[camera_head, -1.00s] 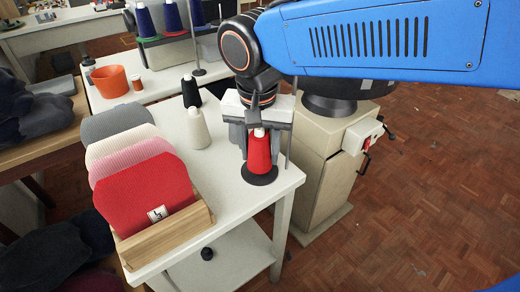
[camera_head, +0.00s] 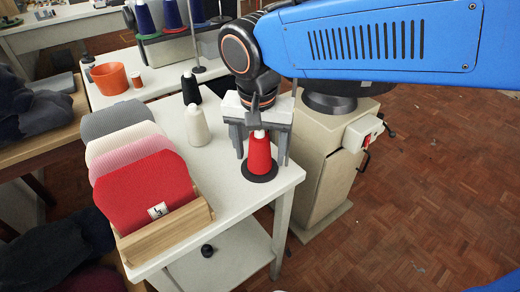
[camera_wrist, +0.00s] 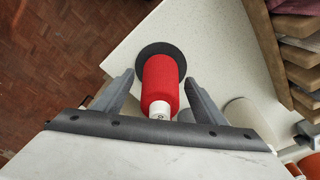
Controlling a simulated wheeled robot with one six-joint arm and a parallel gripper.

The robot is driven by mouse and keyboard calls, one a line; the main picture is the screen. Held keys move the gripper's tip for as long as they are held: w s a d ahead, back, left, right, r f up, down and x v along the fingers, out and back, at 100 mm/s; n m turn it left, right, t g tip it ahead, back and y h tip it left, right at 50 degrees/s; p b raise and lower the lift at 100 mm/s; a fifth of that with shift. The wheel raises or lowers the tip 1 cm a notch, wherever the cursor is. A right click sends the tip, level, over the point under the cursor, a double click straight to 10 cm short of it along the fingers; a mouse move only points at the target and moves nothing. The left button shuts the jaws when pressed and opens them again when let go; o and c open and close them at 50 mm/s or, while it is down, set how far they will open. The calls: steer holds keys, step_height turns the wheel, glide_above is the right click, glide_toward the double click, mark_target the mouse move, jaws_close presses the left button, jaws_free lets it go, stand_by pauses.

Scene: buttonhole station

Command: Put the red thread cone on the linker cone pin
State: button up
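The red thread cone (camera_head: 260,154) stands upright on a black round base (camera_head: 260,173) near the right corner of the white table. In the wrist view the red cone (camera_wrist: 161,80) sits on the dark disc (camera_wrist: 151,50), with its white tip toward me. My gripper (camera_head: 262,155) is above and around the cone's upper part, fingers spread to either side. In the wrist view my gripper (camera_wrist: 158,85) is open, with a gap between each finger and the cone. The pin itself is hidden, apparently under the cone.
A white cone (camera_head: 197,127) and a black cone (camera_head: 191,89) stand left of my gripper. A wooden rack (camera_head: 165,232) with colored knit panels fills the table's left front. A beige cabinet (camera_head: 320,170) stands close on the right.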

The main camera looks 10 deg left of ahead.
steer(key=r, duration=0.4)
steer(key=s+r, duration=0.1)
steer(key=r, duration=0.7)
steer(key=shift+s, duration=0.2)
